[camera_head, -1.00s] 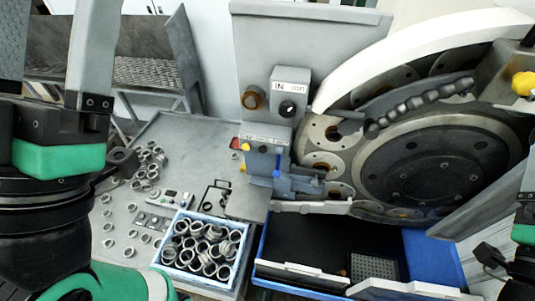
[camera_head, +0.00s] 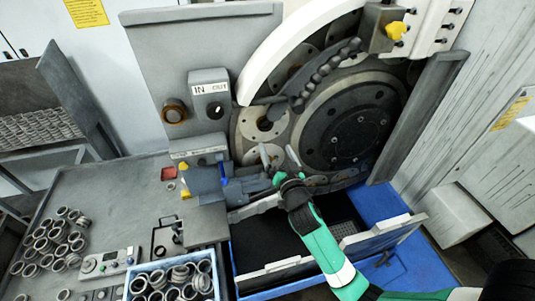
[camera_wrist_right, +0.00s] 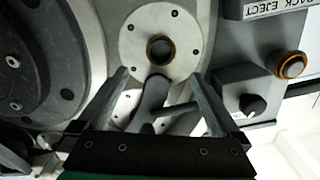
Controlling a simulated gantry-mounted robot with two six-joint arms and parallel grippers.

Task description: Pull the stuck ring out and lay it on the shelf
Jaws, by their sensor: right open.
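A bronze-edged ring (camera_wrist_right: 161,61) sits in the centre hole of a pale round disc (camera_wrist_right: 185,32) in the right wrist view. The same disc seems to show in the head view (camera_head: 249,121), with a dark centre. My right gripper (camera_head: 279,155) is open and empty in front of the grinder, just below that disc. In the right wrist view its fingers (camera_wrist_right: 158,82) stand apart below the ring, not touching it. My left gripper is out of view.
A grey bench (camera_head: 115,205) holds several loose rings (camera_head: 48,240). A blue-rimmed bin (camera_head: 172,280) of rings is at its front. A curved white guard (camera_head: 290,50) and the large wheel (camera_head: 347,130) flank the disc. A blue-edged tray (camera_head: 265,245) lies below my right arm.

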